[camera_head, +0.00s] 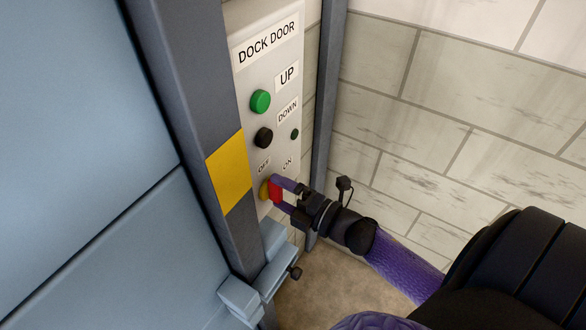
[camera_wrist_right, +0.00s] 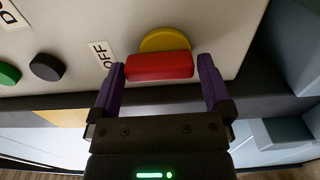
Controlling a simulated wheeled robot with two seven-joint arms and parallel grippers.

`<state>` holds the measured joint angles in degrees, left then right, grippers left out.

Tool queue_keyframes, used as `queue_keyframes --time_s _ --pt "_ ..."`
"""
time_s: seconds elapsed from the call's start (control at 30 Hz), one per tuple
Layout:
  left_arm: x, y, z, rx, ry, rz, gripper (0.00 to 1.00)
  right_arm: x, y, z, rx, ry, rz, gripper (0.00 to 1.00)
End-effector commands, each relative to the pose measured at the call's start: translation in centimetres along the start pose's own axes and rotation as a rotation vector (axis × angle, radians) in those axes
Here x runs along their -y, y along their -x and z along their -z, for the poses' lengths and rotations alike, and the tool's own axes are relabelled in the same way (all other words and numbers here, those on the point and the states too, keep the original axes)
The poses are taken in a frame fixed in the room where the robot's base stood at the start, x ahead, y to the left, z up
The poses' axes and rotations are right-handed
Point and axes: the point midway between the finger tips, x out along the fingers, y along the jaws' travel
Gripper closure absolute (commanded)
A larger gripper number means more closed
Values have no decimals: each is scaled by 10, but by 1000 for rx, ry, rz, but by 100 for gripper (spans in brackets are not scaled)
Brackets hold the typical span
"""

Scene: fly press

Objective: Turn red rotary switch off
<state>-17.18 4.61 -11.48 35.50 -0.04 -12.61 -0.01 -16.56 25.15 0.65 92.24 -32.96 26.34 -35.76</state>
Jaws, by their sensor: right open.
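The red rotary switch (camera_head: 275,190) sits on a yellow round base (camera_head: 264,190) low on the grey DOCK DOOR panel (camera_head: 254,68), below the OFF and ON labels. In the right wrist view the red handle (camera_wrist_right: 158,66) is a bar in front of its yellow base (camera_wrist_right: 166,40), near the OFF label (camera_wrist_right: 101,54). My right gripper (camera_head: 276,194) is at the switch. In the right wrist view its purple fingers (camera_wrist_right: 160,78) are open, one on each side of the red handle, with small gaps visible. My left gripper is not in view.
Above the switch are a green UP button (camera_head: 260,101), a black DOWN button (camera_head: 264,137) and a small dark green round part (camera_head: 295,133). A dark post with a yellow patch (camera_head: 228,172) stands left of the panel. A grey-blue bracket (camera_head: 262,280) juts out below. A block wall (camera_head: 450,110) stands right.

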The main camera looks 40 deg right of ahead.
Motion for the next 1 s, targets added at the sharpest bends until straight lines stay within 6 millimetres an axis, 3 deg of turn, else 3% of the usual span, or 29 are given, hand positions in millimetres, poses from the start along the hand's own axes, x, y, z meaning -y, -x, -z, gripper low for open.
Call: queue_keyframes --time_s 0.43,0.93,1.0 --pt "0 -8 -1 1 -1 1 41 2 87 0 0 0 4 0" --pt "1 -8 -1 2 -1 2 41 1 94 0 0 0 1 0" --pt "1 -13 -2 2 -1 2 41 14 95 -2 25 -35 19 0"
